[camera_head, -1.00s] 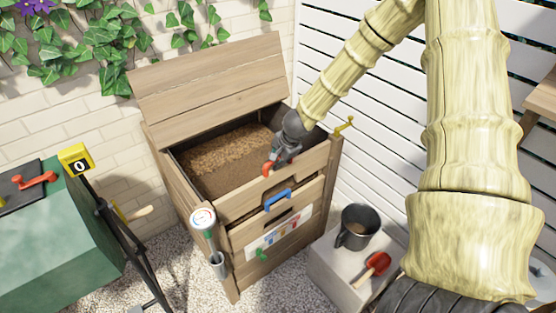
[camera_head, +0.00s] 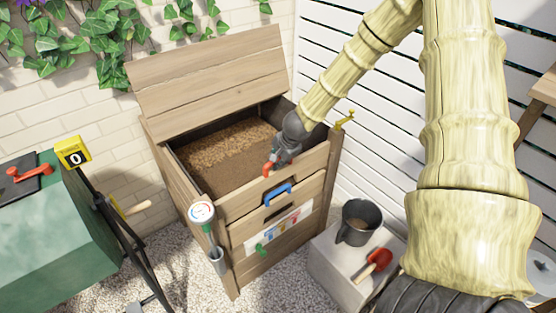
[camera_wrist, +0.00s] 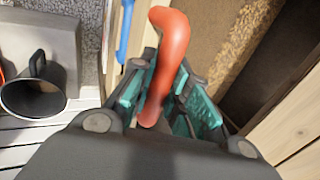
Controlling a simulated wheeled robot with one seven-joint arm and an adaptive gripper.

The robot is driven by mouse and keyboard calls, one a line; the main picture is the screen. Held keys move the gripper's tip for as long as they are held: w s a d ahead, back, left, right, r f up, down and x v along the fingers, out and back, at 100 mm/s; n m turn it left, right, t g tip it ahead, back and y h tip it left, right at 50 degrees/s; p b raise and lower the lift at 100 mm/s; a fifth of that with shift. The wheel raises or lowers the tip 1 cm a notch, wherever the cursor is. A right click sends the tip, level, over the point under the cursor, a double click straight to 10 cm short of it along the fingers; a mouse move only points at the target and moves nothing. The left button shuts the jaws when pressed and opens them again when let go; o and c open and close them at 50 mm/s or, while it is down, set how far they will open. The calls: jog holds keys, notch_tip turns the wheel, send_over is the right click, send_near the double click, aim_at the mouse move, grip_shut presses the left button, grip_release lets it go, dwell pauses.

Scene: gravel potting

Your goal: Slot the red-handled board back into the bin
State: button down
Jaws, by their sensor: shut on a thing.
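The wooden bin (camera_head: 232,207) stands in the middle of the head view with its lid (camera_head: 210,72) raised and brown material (camera_head: 225,160) inside. My gripper (camera_head: 275,165) is at the top of the bin's front wall, toward the right. It is shut on the red handle (camera_head: 268,169), which also shows large between the teal finger pads in the wrist view (camera_wrist: 168,55). The top front board (camera_head: 250,194) sits in the front of the bin under the handle. Whether it is fully seated cannot be told. A blue handle (camera_head: 278,195) is on the board below.
A grey block (camera_head: 330,268) at the right bears a dark mug (camera_head: 358,222) and a red scoop (camera_head: 375,264). A dial thermometer (camera_head: 201,212) is at the bin's front left corner. A green box (camera_head: 55,225) stands at left. The white slatted fence (camera_head: 375,130) is close on the right.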

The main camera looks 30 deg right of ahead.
jog(key=shift+f, duration=0.4)
jog(key=shift+f+b, duration=1.1)
jog(key=shift+f, duration=0.1)
jog(key=c, duration=0.8)
grip_release()
jog(key=p+v, duration=0.8)
jog(key=v, duration=0.2)
dwell(0.5)
